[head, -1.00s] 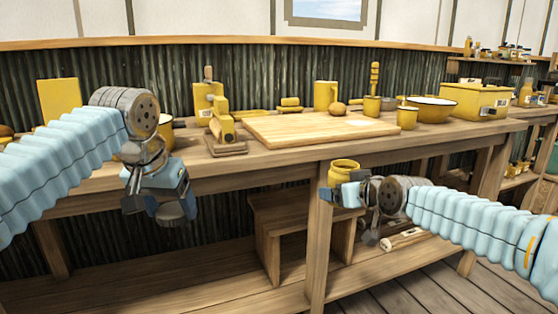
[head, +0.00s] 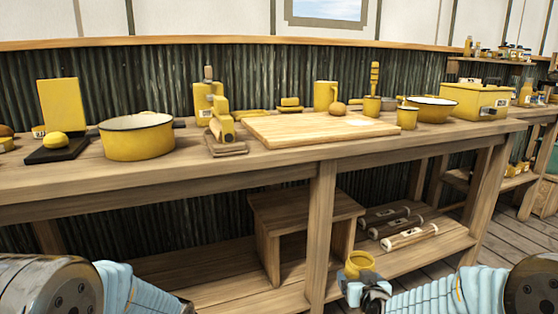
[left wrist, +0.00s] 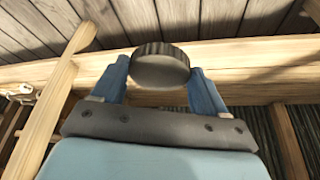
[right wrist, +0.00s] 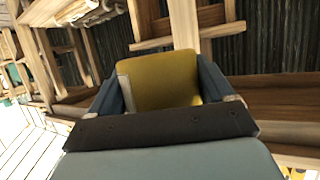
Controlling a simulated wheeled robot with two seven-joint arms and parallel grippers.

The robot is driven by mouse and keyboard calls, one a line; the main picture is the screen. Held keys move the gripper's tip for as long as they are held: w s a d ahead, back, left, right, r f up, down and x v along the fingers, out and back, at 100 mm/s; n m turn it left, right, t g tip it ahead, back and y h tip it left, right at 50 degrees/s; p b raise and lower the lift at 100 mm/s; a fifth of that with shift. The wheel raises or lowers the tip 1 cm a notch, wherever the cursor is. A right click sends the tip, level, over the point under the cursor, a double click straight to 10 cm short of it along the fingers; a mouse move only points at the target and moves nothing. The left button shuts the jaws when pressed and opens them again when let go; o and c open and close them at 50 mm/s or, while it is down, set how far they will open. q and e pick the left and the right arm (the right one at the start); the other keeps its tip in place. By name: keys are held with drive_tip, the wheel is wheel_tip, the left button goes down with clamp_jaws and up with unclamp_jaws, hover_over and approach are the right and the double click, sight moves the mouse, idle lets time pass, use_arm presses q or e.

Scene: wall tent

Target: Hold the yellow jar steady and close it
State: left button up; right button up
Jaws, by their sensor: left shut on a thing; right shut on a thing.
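The yellow jar (head: 359,263) is held low in front of the workbench in the head view, its open mouth up. My right gripper (right wrist: 172,85) is shut on the jar, which fills the space between its fingers in the right wrist view (right wrist: 165,78). My left gripper (left wrist: 158,80) is shut on a round dark lid (left wrist: 160,66) with a ridged rim. In the head view my left arm is at the bottom left corner, and its gripper and the lid are below the picture. The jar and lid are apart.
The workbench (head: 60,185) carries a yellow pot (head: 137,137), a cutting board (head: 320,129), several yellow items and a bowl (head: 433,108). A low stool (head: 300,205) and rolled bundles (head: 408,237) are on the shelf below. The air in front is clear.

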idle(0.4)
drive_tip(key=s+a+f+n+g+y, duration=0.1)
drive_tip(key=s+a+f+n+y, duration=0.3)
drive_tip(key=a+f, duration=0.3)
drive_tip(key=s+a+f+n+g+y, duration=0.2)
drive_tip(key=s+a+f+n+y, duration=0.2)
drive_tip(key=a+f, duration=0.3)
drive_tip(key=shift+a+f+y, duration=0.2)
drive_tip(key=shift+a+y, duration=0.2)
drive_tip(key=shift+a, duration=0.5)
drive_tip(key=shift+s, duration=0.1)
use_arm(q)
drive_tip(key=w+d+r+m+g+h, duration=0.1)
drive_tip(key=d+r+m, duration=0.3)
drive_tip(key=d+m, duration=0.4)
drive_tip(key=d+r+m+g+h, duration=0.1)
drive_tip(key=d+r+m+g, duration=0.2)
drive_tip(key=d+m, duration=0.5)
drive_tip(key=w+d+r+m+g+h, duration=0.1)
drive_tip(key=d+r+m+g+h, duration=0.1)
drive_tip(key=d+r+m, duration=0.3)
drive_tip(key=d+m, duration=0.3)
drive_tip(key=shift+w+r+g, duration=0.3)
drive_tip(key=shift+r+g, duration=0.05)
drive_tip(key=shift+g, duration=0.05)
drive_tip(key=shift+f, duration=0.1)
